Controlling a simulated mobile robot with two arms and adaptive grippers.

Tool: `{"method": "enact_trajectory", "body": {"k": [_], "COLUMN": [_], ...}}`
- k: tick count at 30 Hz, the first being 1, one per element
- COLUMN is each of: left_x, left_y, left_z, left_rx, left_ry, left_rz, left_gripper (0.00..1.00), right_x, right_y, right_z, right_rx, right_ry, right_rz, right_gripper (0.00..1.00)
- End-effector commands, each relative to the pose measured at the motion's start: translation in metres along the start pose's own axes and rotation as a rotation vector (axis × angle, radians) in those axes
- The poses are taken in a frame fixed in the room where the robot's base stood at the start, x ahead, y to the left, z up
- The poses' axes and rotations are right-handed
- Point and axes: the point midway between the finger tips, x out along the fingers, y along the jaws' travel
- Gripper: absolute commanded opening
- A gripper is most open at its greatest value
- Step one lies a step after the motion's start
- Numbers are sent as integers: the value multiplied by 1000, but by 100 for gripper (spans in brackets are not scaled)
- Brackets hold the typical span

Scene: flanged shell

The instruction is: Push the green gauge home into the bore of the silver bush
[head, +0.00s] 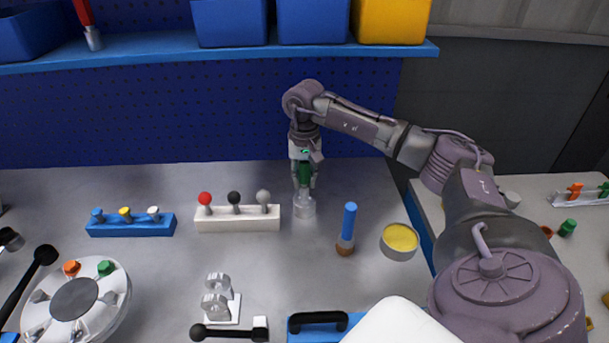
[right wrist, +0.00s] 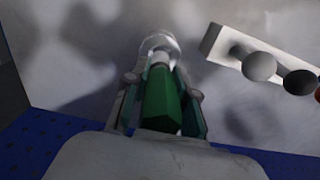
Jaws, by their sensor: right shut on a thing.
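My right gripper (head: 304,184) is shut on the green gauge (head: 304,173), directly above the silver bush (head: 305,208) on the bench. In the right wrist view the green gauge (right wrist: 161,100) sits between the two fingers, with its pale tip (right wrist: 159,58) at the mouth of the silver bush (right wrist: 158,42). The gauge looks roughly upright and in line with the bush. How far the tip is inside the bore cannot be told. My left gripper is not in view.
A white rack (head: 238,219) with red, black and grey knobs stands close left of the bush. A blue-handled tool (head: 348,225) and a tin of yellow stuff (head: 400,240) stand to the right. A blue rack (head: 131,226) is further left.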

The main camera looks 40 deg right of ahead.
Motion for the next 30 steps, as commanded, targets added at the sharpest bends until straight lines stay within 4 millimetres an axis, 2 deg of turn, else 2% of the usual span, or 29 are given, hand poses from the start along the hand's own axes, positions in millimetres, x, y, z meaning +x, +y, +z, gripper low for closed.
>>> {"method": "enact_trajectory", "body": {"k": [30], "left_x": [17], "left_y": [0], "left_z": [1], "left_rx": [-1], "left_ry": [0], "left_rz": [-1], "left_gripper": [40], "right_x": [26], "right_y": [0], "right_z": [0], "right_rx": [0], "right_ry": [0], "right_rz": [0], "right_gripper": [0]}}
